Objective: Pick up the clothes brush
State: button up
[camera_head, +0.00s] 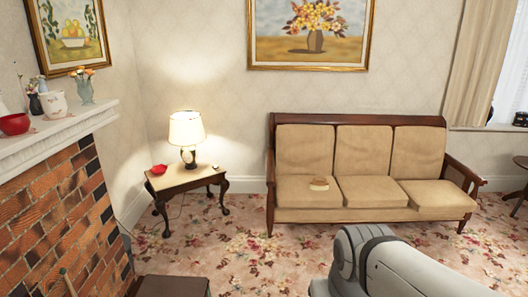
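A small tan object with a paler lower side (318,184), which looks like the clothes brush, lies on the left seat cushion of the beige sofa (362,213). It is small in the picture, so its bristles and handle cannot be made out clearly. Part of my grey and white arm shows at the bottom right, in front of the sofa and apart from the brush. My gripper is not in view.
A side table (182,179) with a lit lamp (187,131) and a red dish (158,169) stands left of the sofa. A brick fireplace (50,215) fills the left. A dark table (521,163) is at the right edge. Patterned carpet before the sofa is clear.

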aim_at(318, 185)
jog(key=z, duration=0.2)
jog(key=i, duration=1.55)
jog(key=z, duration=0.25)
jog(key=i, duration=2.75)
jog(key=z, duration=0.05)
